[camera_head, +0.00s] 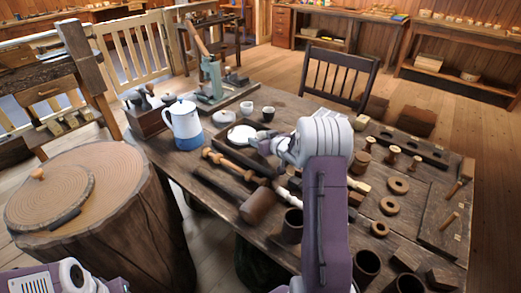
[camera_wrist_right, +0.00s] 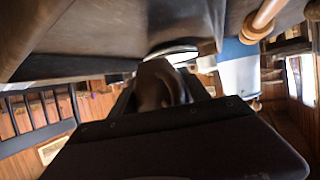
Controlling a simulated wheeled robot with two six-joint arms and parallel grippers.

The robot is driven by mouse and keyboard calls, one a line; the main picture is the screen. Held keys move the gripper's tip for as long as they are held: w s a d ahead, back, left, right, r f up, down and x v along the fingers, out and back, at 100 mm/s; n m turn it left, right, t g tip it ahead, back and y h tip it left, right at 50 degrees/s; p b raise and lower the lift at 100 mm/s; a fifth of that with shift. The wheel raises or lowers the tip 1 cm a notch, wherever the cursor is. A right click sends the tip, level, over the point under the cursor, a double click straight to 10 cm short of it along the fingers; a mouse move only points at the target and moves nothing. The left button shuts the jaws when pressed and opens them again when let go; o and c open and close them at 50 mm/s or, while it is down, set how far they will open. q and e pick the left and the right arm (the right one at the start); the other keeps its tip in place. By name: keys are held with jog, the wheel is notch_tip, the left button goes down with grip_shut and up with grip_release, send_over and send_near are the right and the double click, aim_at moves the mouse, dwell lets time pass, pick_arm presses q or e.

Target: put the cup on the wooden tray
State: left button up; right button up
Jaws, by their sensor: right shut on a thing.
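My right gripper (camera_head: 262,146) is over the table beside the white plate (camera_head: 241,134). In the right wrist view it is shut on a brown, rounded thing (camera_wrist_right: 157,84), mostly hidden by the dark gripper body; I cannot tell for sure that it is the cup. A small white cup (camera_head: 246,107) and a dark cup (camera_head: 268,114) stand upright behind the plate, apart from the gripper. A dark flat board, perhaps the wooden tray, lies around the plate, partly hidden; I cannot tell its outline. My left gripper is out of view.
A blue and white pot (camera_head: 184,126) stands left of the plate. A wooden mallet (camera_head: 257,205) and turned rods lie in front. Spools, rings and blocks crowd the right side. A chair (camera_head: 340,75) stands behind the table, a round stump (camera_head: 100,215) at left.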

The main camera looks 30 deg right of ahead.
jog(key=shift+f+b, duration=0.8)
jog(key=shift+f, duration=1.2)
jog(key=shift+f, duration=0.1)
jog(key=o, duration=1.4)
jog(key=shift+o, duration=0.2)
jog(key=shift+r, duration=0.25)
jog(key=p+v, duration=0.2)
jog(key=v, duration=1)
